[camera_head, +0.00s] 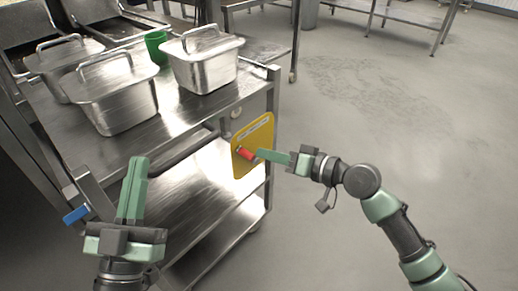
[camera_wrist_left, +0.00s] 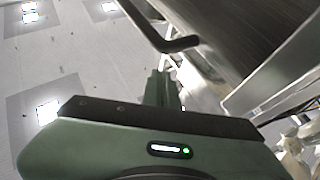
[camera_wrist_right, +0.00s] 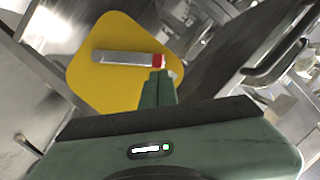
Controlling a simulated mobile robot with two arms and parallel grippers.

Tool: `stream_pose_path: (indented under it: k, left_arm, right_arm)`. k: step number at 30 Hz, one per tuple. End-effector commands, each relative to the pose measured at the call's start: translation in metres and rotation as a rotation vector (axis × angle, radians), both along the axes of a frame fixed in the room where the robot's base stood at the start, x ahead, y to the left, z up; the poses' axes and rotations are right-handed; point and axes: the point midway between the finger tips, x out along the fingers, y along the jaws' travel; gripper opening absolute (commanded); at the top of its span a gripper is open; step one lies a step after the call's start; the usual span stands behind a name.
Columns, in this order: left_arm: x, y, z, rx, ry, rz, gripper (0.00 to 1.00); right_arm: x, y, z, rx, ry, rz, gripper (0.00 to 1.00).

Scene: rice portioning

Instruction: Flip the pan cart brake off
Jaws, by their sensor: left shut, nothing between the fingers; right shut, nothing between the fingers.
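The pan cart (camera_head: 150,125) is a steel two-shelf cart on the left in the head view. Its brake is a yellow plate (camera_head: 264,139) on the cart's right end with a red-tipped lever (camera_head: 243,153). In the right wrist view the yellow plate (camera_wrist_right: 85,75) carries a grey lever bar (camera_wrist_right: 120,58) lying nearly level, with its red tip (camera_wrist_right: 158,61) at the right. My right gripper (camera_head: 262,154) is shut and empty, its fingertips at the red tip; I cannot tell if they touch. My left gripper (camera_head: 138,162) is shut and empty, at the cart's near side.
Several lidded steel pans, including a near one (camera_head: 113,95) and a right one (camera_head: 203,60), stand on the top shelf with a green cup (camera_head: 156,46). A blue-ended bar (camera_head: 77,214) sticks out near my left gripper. The floor right of the cart is clear.

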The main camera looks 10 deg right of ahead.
Motion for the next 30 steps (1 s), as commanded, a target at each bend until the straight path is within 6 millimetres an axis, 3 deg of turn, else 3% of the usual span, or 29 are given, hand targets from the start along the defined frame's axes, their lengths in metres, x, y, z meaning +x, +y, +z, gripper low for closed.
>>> stream_pose_path:
  k: [4, 9, 30]
  left_arm:
    - [-0.002, 0.000, 0.000, -0.003, -0.011, 0.000, 0.00]
    - [-0.009, 0.001, 0.012, -0.022, -0.078, -0.004, 0.00]
    - [-0.010, 0.001, 0.014, -0.025, -0.086, -0.004, 0.00]
  right_arm:
    - [-0.017, -0.021, 0.004, -0.003, -0.004, -0.005, 0.00]
    - [-0.027, -0.033, 0.010, 0.002, -0.009, -0.007, 0.00]
    - [-0.028, -0.035, 0.013, 0.004, -0.011, -0.008, 0.00]
